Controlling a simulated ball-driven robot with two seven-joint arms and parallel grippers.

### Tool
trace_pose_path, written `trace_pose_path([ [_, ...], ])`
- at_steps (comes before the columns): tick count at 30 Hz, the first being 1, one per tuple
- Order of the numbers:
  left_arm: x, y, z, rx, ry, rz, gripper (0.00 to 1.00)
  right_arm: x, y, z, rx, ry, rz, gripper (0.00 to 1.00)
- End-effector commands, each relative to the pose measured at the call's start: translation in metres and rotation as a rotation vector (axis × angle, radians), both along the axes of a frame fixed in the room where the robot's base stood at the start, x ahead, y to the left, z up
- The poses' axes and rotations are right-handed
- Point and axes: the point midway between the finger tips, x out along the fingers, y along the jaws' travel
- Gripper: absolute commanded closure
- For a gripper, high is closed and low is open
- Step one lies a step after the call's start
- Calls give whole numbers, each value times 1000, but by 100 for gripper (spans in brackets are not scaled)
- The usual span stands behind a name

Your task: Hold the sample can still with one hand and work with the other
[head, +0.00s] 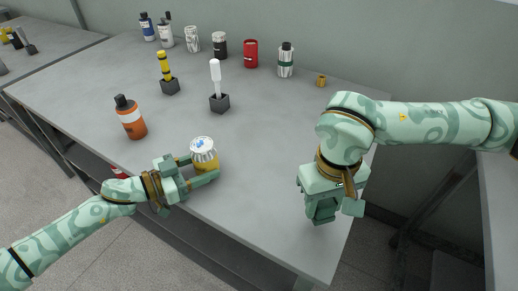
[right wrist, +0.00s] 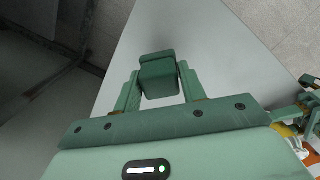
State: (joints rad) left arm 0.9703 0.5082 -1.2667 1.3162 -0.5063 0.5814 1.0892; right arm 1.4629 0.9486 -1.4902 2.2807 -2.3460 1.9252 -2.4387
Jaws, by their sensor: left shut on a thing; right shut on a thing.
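The sample can (head: 204,150) stands upright on the grey table, with a yellow body and a pale lid bearing a blue mark. My left gripper (head: 202,168) is shut around its sides, one finger on each side. My right gripper (head: 332,208) points down over the table's right part, apart from the can. It is shut on a dark green block (right wrist: 158,72), seen between its fingers in the right wrist view. In the head view the gripper partly hides this block (head: 321,209). What lies under the block is hidden.
An orange bottle (head: 131,121) stands left of the can. Behind are a white-handled tool (head: 215,78) and a yellow tool (head: 164,68) in dark holders. Several bottles and cans, including a red one (head: 251,53), line the back near a small brass piece (head: 321,80). The table's middle is clear.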

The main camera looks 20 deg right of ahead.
Motion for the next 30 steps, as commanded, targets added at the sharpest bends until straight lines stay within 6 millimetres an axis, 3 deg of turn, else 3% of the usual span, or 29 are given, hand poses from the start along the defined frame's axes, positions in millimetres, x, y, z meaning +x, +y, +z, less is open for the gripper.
trace_pose_path([
  [5, 0, 0, -1, 1, 0, 0, 59, 7, 3, 1, -2, -1, -15, 77],
  [8, 0, 0, -1, 1, 0, 0, 59, 28, 14, 5, -6, -5, -64, 77],
  [11, 0, 0, 0, 1, 0, 0, 59, 64, 35, 15, -13, -10, -154, 77],
  [17, 0, 0, 0, 1, 0, 0, 59, 142, 103, 58, -28, -23, -413, 77],
  [18, 0, 0, -1, 1, 0, 1, 59, 155, 117, 68, -30, -28, -466, 85],
  [24, 0, 0, -1, 2, 0, 1, 59, 189, 177, 114, -24, -41, -679, 86],
  [30, 0, 0, -1, 1, 0, 0, 59, 198, 204, 134, -18, -44, -776, 86],
])
